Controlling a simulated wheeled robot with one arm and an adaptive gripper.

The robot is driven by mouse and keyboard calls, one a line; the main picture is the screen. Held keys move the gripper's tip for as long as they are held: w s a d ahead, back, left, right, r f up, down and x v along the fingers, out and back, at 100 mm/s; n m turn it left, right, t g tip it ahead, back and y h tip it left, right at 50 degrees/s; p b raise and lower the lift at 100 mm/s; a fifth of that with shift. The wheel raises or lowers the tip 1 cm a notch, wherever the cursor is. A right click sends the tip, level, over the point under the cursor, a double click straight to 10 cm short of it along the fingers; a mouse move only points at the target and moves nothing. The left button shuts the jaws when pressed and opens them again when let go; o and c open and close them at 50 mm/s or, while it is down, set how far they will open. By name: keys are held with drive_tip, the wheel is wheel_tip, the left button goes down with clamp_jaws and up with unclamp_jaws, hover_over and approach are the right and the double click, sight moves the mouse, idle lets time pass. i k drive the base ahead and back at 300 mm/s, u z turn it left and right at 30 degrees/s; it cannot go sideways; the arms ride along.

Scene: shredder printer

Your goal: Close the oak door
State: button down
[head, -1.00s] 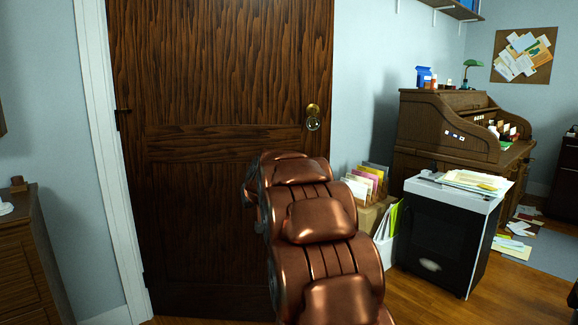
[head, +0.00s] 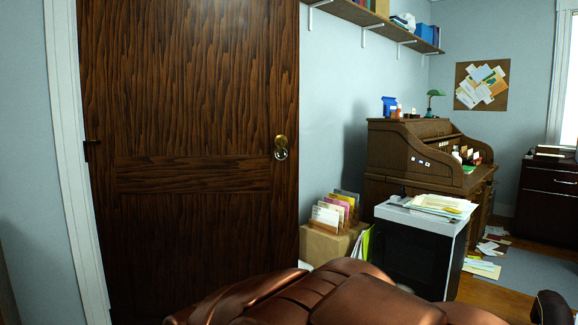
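The dark brown oak door (head: 190,180) fills the left and middle of the head view, with a brass knob (head: 280,148) near its right edge. Dark hinge hardware (head: 92,150) is on its left side, beside the white door trim (head: 74,160). The door's right edge overlaps bare blue wall with no trim beside it, so it looks swung open. My gripper is not in view, and contact with the door cannot be seen.
Right of the door are a box with a file sorter (head: 330,225), a black and white shredder or printer (head: 415,255) topped with papers, and a rolltop desk (head: 400,150). Loose papers lie on the floor (head: 485,265). A dark rounded object (head: 552,308) stands at bottom right.

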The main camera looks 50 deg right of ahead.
sight(185, 104)
drive_tip(key=z, duration=0.15)
drive_tip(key=k, duration=0.3)
drive_tip(key=u, duration=0.7)
drive_tip(key=i, duration=0.75)
drive_tip(key=z, duration=0.55)
drive_tip(key=i, duration=0.7)
drive_tip(key=z, duration=0.65)
